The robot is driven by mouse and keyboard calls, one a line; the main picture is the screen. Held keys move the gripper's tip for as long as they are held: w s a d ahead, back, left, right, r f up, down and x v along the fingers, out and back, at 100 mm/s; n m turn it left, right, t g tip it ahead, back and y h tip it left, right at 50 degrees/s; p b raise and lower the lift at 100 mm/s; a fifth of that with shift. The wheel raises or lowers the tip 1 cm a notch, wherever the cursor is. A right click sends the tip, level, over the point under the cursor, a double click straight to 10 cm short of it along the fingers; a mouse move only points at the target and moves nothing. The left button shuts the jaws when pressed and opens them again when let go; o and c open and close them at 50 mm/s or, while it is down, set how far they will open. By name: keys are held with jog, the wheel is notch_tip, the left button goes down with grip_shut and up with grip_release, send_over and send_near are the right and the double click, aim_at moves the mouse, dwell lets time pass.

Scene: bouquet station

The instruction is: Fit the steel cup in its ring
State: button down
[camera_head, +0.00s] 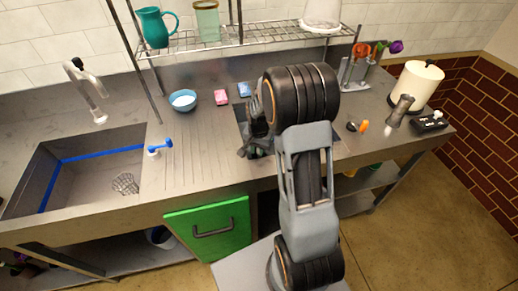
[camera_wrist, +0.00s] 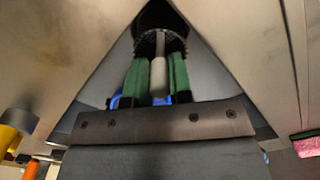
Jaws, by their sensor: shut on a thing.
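In the wrist view my gripper (camera_wrist: 157,77) has its two green-padded fingers closed on an upright pale grey stem (camera_wrist: 158,70). The stem runs up to a dark round piece with a mesh-like rim (camera_wrist: 160,43), which appears to be the steel cup. The inside of the round piece is too dark to read. In the head view my gripper (camera_head: 254,138) is above a dark recess (camera_head: 240,113) in the counter, partly covered by my arm. I cannot make out the ring, nor whether the cup touches anything.
A sink (camera_head: 80,178) at left holds a wire mesh piece (camera_head: 125,184). A blue bowl (camera_head: 183,101), a pink sponge (camera_head: 220,97) and a blue sponge (camera_head: 245,89) stand behind. A rack (camera_head: 240,41) hangs above. A cream canister (camera_head: 416,84) stands at right.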

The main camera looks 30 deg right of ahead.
jog(key=c, duration=0.9)
grip_release()
jog(key=shift+c, duration=0.2)
notch_tip(320, 180, up, 14)
jog(key=shift+f, duration=0.1)
